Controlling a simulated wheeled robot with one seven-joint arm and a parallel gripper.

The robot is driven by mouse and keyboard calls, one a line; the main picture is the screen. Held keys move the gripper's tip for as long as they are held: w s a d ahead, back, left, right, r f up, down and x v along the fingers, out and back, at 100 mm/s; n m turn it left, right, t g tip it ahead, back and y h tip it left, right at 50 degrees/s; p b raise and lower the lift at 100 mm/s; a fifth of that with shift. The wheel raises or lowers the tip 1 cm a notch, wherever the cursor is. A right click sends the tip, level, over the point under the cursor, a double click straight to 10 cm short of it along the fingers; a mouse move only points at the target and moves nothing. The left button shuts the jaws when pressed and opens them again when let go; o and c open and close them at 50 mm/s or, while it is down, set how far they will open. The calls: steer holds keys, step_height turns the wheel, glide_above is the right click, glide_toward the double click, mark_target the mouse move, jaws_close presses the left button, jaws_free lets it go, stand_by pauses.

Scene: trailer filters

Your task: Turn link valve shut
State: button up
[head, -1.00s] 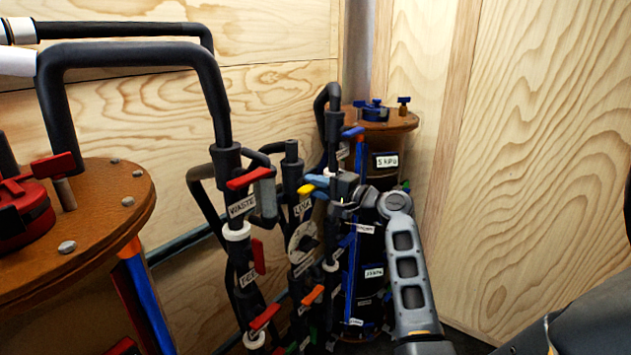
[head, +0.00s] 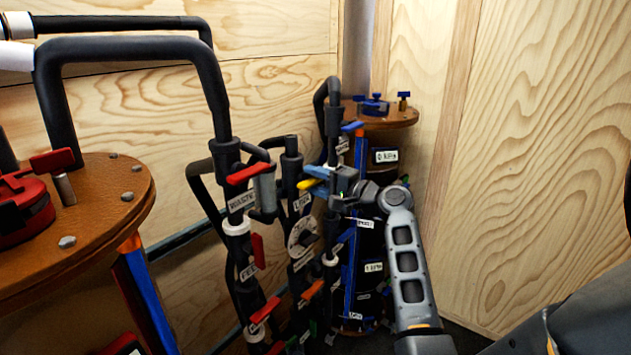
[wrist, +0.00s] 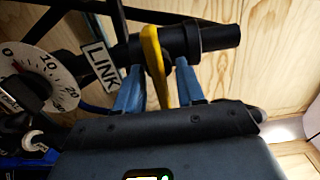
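The link valve's yellow handle (wrist: 157,62) lies across a black pipe with a white LINK label (wrist: 101,66) in the wrist view. It also shows as a small yellow piece (head: 308,184) in the head view, partly hidden by my gripper. My gripper (wrist: 159,90) is open. Its two blue fingers stand one on each side of the handle, with gaps visible on both sides. In the head view my gripper (head: 318,178) reaches in from the right at the LINK pipe (head: 302,204).
A round gauge (wrist: 42,82) sits left of the handle. The WASTE pipe with a red handle (head: 248,173) stands close left of the LINK pipe. A brown-topped filter tank (head: 385,118) stands behind, another (head: 110,215) at left. Plywood walls close the back and right.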

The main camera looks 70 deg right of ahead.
steer(key=b+v, duration=0.1)
steer(key=v, duration=0.6)
steer(key=shift+s, duration=0.35)
steer(key=shift+a+f, duration=0.1)
steer(key=s+a+f+n+g, duration=0.2)
steer(key=a+f+n, duration=0.2)
steer(key=a+f, duration=0.6)
steer(key=s+a+f+n+g, duration=0.25)
steer(key=a+f, duration=0.45)
steer(key=a, duration=0.5)
steer(key=s+a+r+n+y, duration=0.1)
steer(key=s+a+r+n, duration=0.2)
steer(key=s+a+n, duration=0.1)
steer(key=s+a+r+n+t+y, duration=0.1)
steer(key=s+a+r+n+y, duration=0.1)
steer(key=s+a+n, duration=0.3)
steer(key=s+a+r+n+t+y, duration=0.1)
steer(key=s+a+r+n, duration=0.2)
steer(key=a, duration=0.8)
steer(key=s+n, duration=0.2)
steer(key=s, duration=0.2)
steer(key=shift+r, duration=0.4)
steer(key=shift+a, duration=0.1)
